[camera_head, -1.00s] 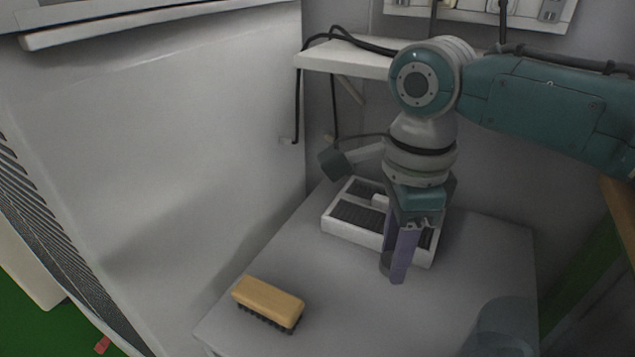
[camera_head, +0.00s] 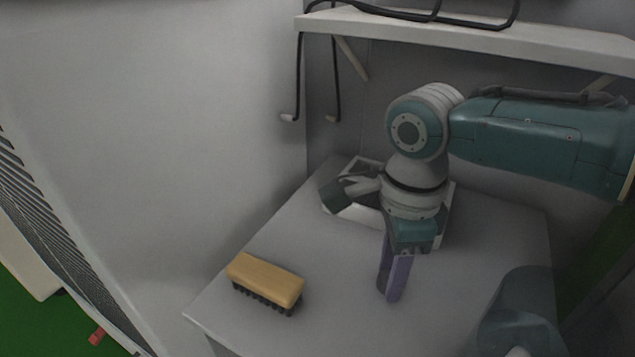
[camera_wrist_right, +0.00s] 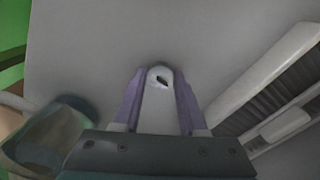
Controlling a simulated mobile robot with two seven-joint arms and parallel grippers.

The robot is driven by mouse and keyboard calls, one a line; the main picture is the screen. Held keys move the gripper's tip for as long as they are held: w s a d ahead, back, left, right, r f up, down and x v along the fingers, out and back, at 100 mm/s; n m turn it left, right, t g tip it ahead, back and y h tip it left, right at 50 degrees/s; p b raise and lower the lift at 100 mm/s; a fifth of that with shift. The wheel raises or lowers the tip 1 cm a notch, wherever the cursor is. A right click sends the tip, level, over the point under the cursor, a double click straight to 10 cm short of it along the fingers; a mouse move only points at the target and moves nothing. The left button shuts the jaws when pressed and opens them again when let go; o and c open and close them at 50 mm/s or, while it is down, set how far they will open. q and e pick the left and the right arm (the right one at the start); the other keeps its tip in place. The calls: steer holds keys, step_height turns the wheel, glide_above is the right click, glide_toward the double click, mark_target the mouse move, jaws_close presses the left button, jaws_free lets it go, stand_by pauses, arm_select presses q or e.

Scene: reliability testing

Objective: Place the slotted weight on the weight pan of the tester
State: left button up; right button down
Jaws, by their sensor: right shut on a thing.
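My right gripper (camera_head: 391,277), with purple fingers, hangs over the middle of the grey table (camera_head: 330,310), in front of the tester. It is shut on a pale thing with a rounded end and a small dark opening, which shows between its fingers in the wrist view (camera_wrist_right: 160,79). I cannot tell for sure that this is the slotted weight. What looks like the tester is a low white frame (camera_head: 360,213) at the table's back, mostly hidden behind my right arm. Its dark strips show in the wrist view (camera_wrist_right: 255,105). I cannot make out the weight pan. My left gripper is out of view.
A brush (camera_head: 266,281) with a yellow-tan back and dark bristles lies on the table at the left. A blue-grey, see-through-looking round form (camera_head: 520,310) is at the front right; I cannot tell what it is. A white shelf (camera_head: 470,30) with black cables hangs above.

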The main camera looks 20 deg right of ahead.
steer(key=shift+c, duration=2.3)
jaws_free()
